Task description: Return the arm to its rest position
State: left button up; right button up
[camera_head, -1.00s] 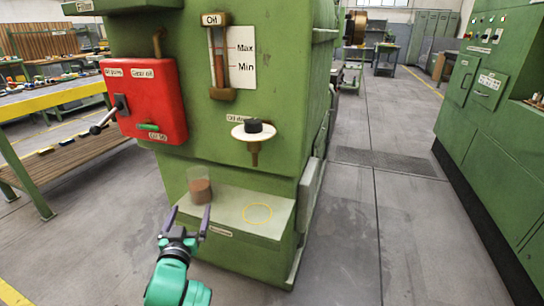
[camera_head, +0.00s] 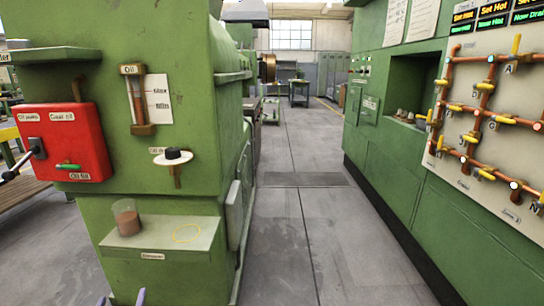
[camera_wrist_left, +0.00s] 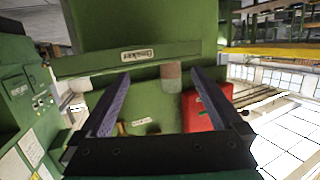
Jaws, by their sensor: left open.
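My left gripper (camera_head: 121,298) shows only its purple fingertips at the bottom edge of the head view, below the ledge. In the left wrist view the gripper (camera_wrist_left: 160,85) is open, with its two fingers apart and nothing held between them. A glass beaker with brown content (camera_head: 126,217) stands upright on the ledge (camera_head: 152,245) of the green machine, clear of the gripper. The beaker also shows in the wrist view (camera_wrist_left: 171,78), beyond the fingers. The rest of my left arm is out of the head view. My right gripper is not in view.
The green machine (camera_head: 160,215) carries a red box (camera_head: 62,145) with a lever, an oil gauge (camera_head: 136,100) and a round cap (camera_head: 172,156). A yellow ring marks the ledge. A green cabinet with copper pipes (camera_head: 480,110) stands right. The aisle floor (camera_head: 300,230) between is clear.

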pick_arm(q)
jog(key=s+d+f+m+g+h, duration=0.3)
jog(key=s+d+f+g, duration=0.3)
jog(key=s+d+f, duration=0.4)
jog(key=s+d+f+m+g+h, duration=0.35)
jog(key=s+d+f+g, duration=0.3)
jog(key=f, duration=0.55)
jog(key=s+a+p, duration=0.2)
jog(key=s+p, duration=0.7)
jog(key=p, duration=0.4)
jog(key=s+a+p, duration=0.3)
jog(key=s+p, duration=0.7)
jog(key=p, duration=0.3)
jog(key=shift+r+g+p, duration=0.25)
jog(key=shift+g+p, duration=0.1)
jog(key=shift+g, duration=0.1)
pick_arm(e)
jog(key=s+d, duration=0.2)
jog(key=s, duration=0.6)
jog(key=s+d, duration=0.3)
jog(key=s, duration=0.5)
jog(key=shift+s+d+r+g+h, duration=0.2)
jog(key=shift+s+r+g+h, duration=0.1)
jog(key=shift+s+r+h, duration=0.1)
pick_arm(q)
jog(key=shift+y, duration=0.25)
